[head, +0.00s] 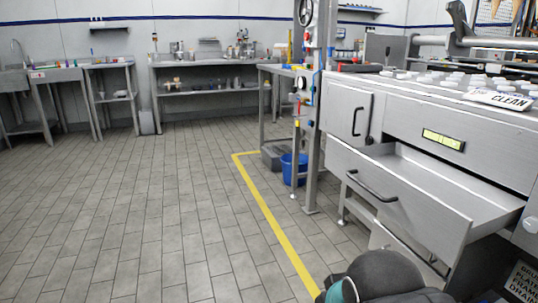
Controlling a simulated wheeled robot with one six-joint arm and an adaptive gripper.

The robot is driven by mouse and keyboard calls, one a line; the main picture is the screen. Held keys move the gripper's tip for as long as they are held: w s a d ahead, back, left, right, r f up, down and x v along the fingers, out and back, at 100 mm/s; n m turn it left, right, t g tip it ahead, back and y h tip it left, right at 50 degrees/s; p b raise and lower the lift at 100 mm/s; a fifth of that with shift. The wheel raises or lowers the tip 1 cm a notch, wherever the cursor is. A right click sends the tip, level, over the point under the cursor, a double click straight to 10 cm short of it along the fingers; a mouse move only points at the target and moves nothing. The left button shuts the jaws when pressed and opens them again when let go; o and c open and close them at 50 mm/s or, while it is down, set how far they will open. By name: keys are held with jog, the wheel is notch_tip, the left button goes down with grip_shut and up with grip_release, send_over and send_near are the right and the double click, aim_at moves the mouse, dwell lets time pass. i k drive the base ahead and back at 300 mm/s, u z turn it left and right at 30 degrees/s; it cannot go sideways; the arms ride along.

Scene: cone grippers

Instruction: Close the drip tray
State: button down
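A wide, shallow grey metal tray like a drawer (440,212) is pulled well out of the machine at the right in the head view; I take it to be the drip tray. Its front panel faces left and carries a dark bar handle (371,187). The inside that shows looks empty. The machine body (450,118) stands behind and above it, with a small lit display (443,139). My gripper is not in view. A dark rounded part of my own arm shows at the bottom edge, below the tray.
A lower metal panel (385,242) with a dark handle sits under the tray, partly hidden. A small closed door (347,112) is left of the display. A blue bucket (294,168) stands by the grey post. A yellow line (268,218) crosses the tiled floor, which is open to the left.

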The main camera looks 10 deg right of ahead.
aim_at(445, 207)
jog(key=u, duration=0.35)
jog(key=i, duration=0.4)
jog(key=z, duration=1.75)
